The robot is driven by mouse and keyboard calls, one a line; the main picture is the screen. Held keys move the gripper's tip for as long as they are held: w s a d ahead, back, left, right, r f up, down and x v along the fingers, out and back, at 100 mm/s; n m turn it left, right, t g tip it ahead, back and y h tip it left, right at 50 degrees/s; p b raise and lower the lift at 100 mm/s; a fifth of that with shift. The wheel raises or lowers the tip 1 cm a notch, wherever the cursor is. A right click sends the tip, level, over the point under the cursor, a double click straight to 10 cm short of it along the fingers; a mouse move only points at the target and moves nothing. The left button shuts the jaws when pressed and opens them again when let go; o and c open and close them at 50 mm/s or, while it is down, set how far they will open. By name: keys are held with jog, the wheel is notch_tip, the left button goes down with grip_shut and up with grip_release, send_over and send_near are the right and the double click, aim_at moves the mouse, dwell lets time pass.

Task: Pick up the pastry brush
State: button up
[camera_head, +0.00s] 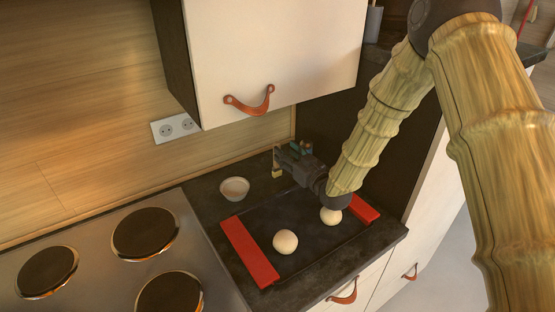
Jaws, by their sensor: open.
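My gripper (287,160) is open at the back of the dark counter, past the far edge of a dark board or tray with red ends (249,251). I cannot clearly make out the pastry brush. A small yellowish block (277,173) shows by the gripper's left fingertip; I cannot tell whether it is part of the brush or of the gripper. The gripper and my arm hide part of the counter behind and under them.
A small white bowl (235,189) stands left of the gripper. Two pale dough balls (285,242) (330,215) sit on the dark board. A hob (110,262) lies at left. A wall cabinet (275,50) with a leather pull hangs above; a socket (175,128) is on the wall.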

aim_at(279, 144)
jog(key=shift+w+a+f, duration=0.15)
jog(key=shift+w+a, duration=0.15)
jog(key=shift+w, duration=0.3)
jog(key=shift+w+a+p, duration=0.1)
jog(key=shift+p, duration=0.2)
jog(key=p+x, duration=0.1)
jog(key=x, duration=0.1)
jog(key=r+p+x, duration=0.1)
jog(key=shift+w+a, duration=0.3)
jog(key=shift+w+a+f, duration=0.15)
jog(key=shift+w+a, duration=0.1)
jog(key=shift+w, duration=0.15)
grip_shut()
